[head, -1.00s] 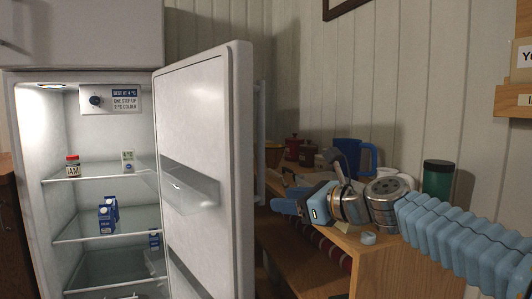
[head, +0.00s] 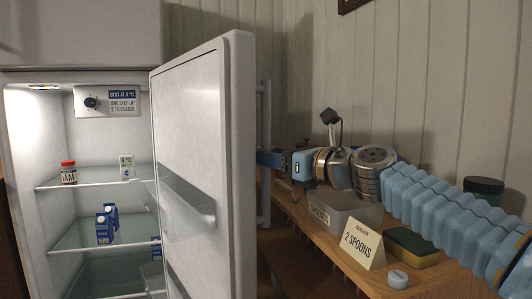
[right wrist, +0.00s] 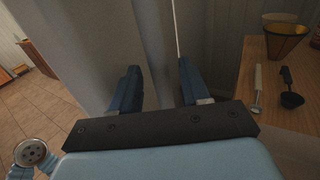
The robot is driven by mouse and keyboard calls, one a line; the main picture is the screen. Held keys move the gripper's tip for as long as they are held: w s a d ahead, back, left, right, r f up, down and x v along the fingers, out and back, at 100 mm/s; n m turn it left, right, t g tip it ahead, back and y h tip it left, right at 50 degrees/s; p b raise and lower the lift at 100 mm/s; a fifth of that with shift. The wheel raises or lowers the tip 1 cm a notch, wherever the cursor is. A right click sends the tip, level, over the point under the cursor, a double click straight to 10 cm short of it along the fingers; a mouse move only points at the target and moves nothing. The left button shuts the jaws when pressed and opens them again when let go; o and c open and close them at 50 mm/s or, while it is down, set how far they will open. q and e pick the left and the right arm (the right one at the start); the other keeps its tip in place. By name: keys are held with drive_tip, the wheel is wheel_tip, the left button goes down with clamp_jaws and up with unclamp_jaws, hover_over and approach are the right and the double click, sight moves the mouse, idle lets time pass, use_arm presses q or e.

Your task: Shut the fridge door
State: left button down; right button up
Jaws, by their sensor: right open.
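The white fridge door (head: 190,120) stands wide open in the head view, its inner side with a clear shelf facing me. The fridge (head: 55,130) is lit inside. A vertical bar handle (head: 265,205) runs along the door's outer side at its right edge. My right gripper (head: 268,159) points left, with its blue fingers at the handle's mid-height. In the right wrist view, its two fingers (right wrist: 158,80) are apart, with the pale door surface (right wrist: 85,45) in front. Whether they touch the handle is not clear. My left gripper is not in view.
A wooden counter (head: 345,262) lies right of the door, below my right arm. It holds a "2 SPOONS" card (head: 362,246), a grey container (head: 342,208), a sponge (head: 411,246) and a dark-lidded jar (head: 484,186). A jam jar (head: 68,173) and blue cartons (head: 106,224) stand on fridge shelves.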

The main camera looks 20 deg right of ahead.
drive_tip(key=shift+x, duration=1.35)
clamp_jaws()
